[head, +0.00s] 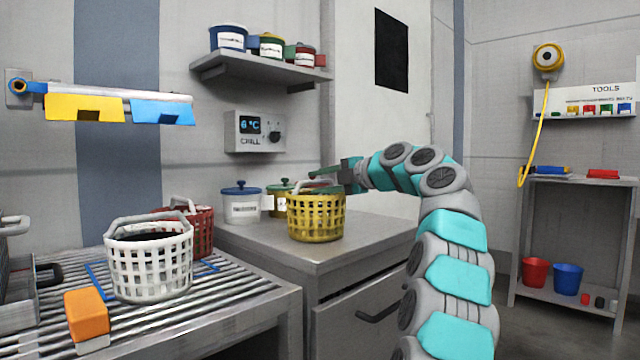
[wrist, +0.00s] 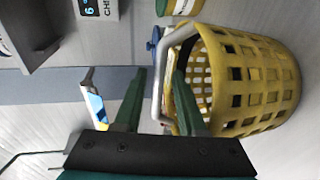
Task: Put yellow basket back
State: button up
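The yellow basket (head: 316,222) stands upright on the grey counter (head: 350,240), with lattice sides and a grey handle arching over its top. In the wrist view the basket (wrist: 255,85) fills the right side. Its handle (wrist: 158,95) runs between the two dark green fingers of my gripper (wrist: 158,85), with a visible gap to the left finger. My gripper is open around the handle. In the head view my gripper (head: 325,174) is at the basket's top, partly covering the handle. Whether the right finger touches the handle is unclear.
A white basket (head: 150,265) with dark contents and a red basket (head: 200,232) stand on the slatted rack at left, beside an orange block (head: 87,315). Lidded pots, blue (head: 240,205) and green-yellow (head: 275,200), stand behind the yellow basket. A shelf (head: 260,68) hangs above.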

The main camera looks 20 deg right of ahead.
jog(key=shift+r, duration=0.1)
jog(key=b+v, duration=0.1)
jog(key=v, duration=1.1)
dwell(0.4)
